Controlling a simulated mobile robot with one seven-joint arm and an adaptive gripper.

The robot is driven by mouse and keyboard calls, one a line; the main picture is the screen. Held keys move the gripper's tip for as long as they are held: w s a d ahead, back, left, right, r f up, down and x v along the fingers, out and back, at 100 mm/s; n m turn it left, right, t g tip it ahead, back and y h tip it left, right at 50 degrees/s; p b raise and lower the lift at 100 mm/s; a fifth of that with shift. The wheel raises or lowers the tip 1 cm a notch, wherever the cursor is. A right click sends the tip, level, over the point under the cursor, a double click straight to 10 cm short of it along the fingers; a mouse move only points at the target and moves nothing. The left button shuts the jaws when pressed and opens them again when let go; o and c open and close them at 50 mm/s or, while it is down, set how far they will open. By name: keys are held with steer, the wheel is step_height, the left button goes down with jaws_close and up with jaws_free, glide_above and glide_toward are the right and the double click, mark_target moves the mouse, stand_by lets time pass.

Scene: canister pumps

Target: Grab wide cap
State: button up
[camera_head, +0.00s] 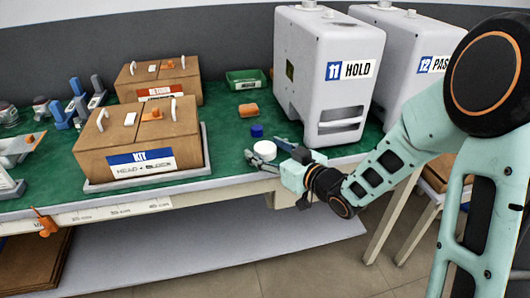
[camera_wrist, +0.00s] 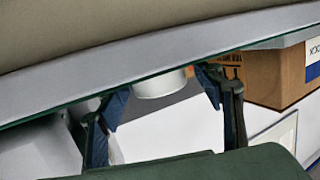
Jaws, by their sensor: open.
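A wide white round cap (camera_head: 265,147) lies on the green mat near the table's front edge. It also shows in the wrist view (camera_wrist: 160,84), between the fingertips. My gripper (camera_head: 266,151) is open, reaching in low from the right, with one finger on each side of the cap. In the wrist view my gripper (camera_wrist: 163,88) has gaps visible beside the cap, so it does not look clamped. A smaller blue cap (camera_head: 257,131) lies just behind the white one.
The white canister pump marked 11 HOLD (camera_head: 325,75) stands close behind and right of my gripper. A KIT box (camera_head: 137,140) sits to the left on a grey tray.

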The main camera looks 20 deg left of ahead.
steer(key=shift+w+a+f, duration=0.1)
steer(key=shift+w+a, duration=0.15)
steer(key=shift+a, duration=0.1)
steer(key=c, duration=0.9)
steer(key=shift+o, duration=0.2)
